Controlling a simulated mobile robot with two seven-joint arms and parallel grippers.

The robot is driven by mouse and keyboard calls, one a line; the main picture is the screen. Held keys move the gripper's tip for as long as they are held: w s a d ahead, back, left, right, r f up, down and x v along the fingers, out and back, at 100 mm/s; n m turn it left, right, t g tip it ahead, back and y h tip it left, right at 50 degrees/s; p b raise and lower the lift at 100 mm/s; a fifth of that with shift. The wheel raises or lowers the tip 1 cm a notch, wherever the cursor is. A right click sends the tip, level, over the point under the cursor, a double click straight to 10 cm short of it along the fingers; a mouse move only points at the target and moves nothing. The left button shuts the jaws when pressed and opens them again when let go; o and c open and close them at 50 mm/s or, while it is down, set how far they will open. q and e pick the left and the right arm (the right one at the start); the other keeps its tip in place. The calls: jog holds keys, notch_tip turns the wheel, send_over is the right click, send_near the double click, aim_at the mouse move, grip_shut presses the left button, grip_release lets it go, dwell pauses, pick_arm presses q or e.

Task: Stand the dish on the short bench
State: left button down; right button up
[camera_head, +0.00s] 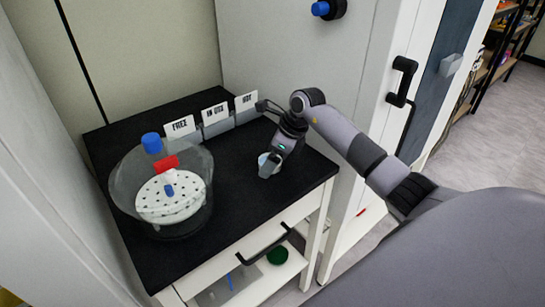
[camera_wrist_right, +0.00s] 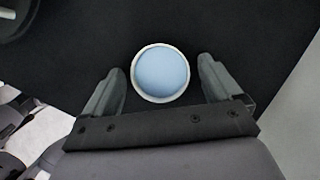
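The dish is a small round white cup with pale blue contents; it shows in the right wrist view (camera_wrist_right: 160,74) and small in the head view (camera_head: 263,160). It looks upright on the black top of the short bench (camera_head: 245,215), near its right side. My right gripper (camera_wrist_right: 162,66) points down at the dish with one finger on each side. Narrow dark gaps show between the fingers and the dish, so it is open around it. In the head view the right gripper (camera_head: 270,166) partly hides the dish. My left gripper is not in view.
A clear round vessel (camera_head: 190,215) with a blue cap and white perforated plate stands on the bench's left. Several label cards (camera_head: 214,116) stand along the back. A tall white cabinet (camera_head: 300,50) is behind and right. The bench's front middle is clear.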

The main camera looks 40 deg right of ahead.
jog(key=shift+r, duration=0.1)
jog(key=shift+r, duration=0.2)
jog(key=v, duration=1.1)
jog(key=shift+s+d+r, duration=0.15)
jog(key=shift+s+r, duration=0.05)
jog(key=shift+r, duration=0.15)
